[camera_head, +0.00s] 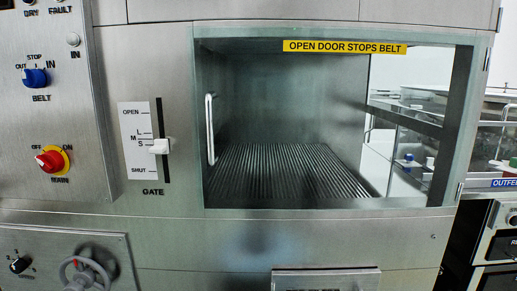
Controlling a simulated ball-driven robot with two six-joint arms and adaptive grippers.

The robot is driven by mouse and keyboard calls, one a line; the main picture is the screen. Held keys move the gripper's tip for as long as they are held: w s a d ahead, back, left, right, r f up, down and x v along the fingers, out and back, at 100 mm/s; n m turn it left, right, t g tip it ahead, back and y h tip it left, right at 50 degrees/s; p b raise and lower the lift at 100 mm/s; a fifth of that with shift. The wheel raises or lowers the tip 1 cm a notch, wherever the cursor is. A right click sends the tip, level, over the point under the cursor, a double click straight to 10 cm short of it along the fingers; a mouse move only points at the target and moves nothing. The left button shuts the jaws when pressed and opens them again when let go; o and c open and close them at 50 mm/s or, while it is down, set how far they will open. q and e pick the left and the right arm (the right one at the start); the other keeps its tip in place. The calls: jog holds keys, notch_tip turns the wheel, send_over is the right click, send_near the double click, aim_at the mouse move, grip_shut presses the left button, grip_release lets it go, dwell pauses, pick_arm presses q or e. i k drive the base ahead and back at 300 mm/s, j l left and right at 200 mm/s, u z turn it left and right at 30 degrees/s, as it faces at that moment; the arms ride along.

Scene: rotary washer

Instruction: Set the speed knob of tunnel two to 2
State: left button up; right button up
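A small black knob (20,265) with a white mark sits on a grey panel at the lower left, cut by the picture's edge. Digits, among them 2 and 3, stand around it. No speed or tunnel label is readable there, so I cannot tell whether it is the speed knob of tunnel two. Its exact setting is too small to read. Neither of my grippers shows in the head view.
Left are a blue BELT knob (35,78), a red MAIN switch (52,160) and a white GATE slider (159,146). A round handwheel (88,272) sits beside the black knob. A door (210,130) with a vertical handle fronts a ribbed chamber. An oven-like unit (497,245) stands right.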

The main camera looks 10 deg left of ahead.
aim_at(18, 266)
jog(key=u, duration=1.85)
